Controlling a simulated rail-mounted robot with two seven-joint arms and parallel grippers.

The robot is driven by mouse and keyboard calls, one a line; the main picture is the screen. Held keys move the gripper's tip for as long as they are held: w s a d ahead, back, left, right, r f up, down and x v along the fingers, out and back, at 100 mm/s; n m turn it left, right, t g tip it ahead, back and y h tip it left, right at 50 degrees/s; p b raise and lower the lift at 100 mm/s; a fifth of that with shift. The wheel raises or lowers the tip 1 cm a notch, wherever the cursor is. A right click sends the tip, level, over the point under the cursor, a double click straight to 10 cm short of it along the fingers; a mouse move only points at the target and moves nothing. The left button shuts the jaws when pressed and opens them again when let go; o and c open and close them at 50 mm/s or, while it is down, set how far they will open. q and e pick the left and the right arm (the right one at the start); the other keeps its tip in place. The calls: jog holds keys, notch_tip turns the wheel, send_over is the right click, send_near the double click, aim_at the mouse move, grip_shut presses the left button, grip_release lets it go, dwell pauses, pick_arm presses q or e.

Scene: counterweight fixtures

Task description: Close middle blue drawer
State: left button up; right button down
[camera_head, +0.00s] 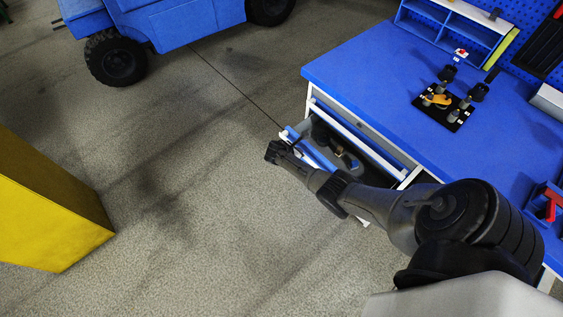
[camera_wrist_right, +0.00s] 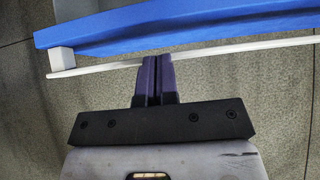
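The drawer under the top one in the workbench is pulled out, with its blue front (camera_head: 316,155) facing the floor area and dark items inside (camera_head: 345,157). My right gripper (camera_head: 276,152) is just outside this front, near its left part. In the right wrist view the drawer's blue front (camera_wrist_right: 200,27) runs across the top, with a white handle bar (camera_wrist_right: 95,69) along it. The right fingers (camera_wrist_right: 155,78) are together, with tips overlapping the bar in the picture; I cannot tell whether they touch it. My right arm hides part of the drawer. My left gripper is out of view.
The blue workbench top (camera_head: 375,70) holds a black plate with small parts (camera_head: 445,105). The top drawer (camera_head: 355,133) looks shut. A yellow block (camera_head: 50,205) stands at left and a blue vehicle (camera_head: 185,22) at the back. The floor between is clear.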

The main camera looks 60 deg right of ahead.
jog(key=s+d+b, duration=0.1)
jog(key=s+d, duration=0.1)
jog(key=d, duration=0.5)
jog(key=s+d+b, duration=0.2)
jog(key=s+d, duration=0.1)
jog(key=d, duration=0.5)
jog(key=shift+f, duration=0.25)
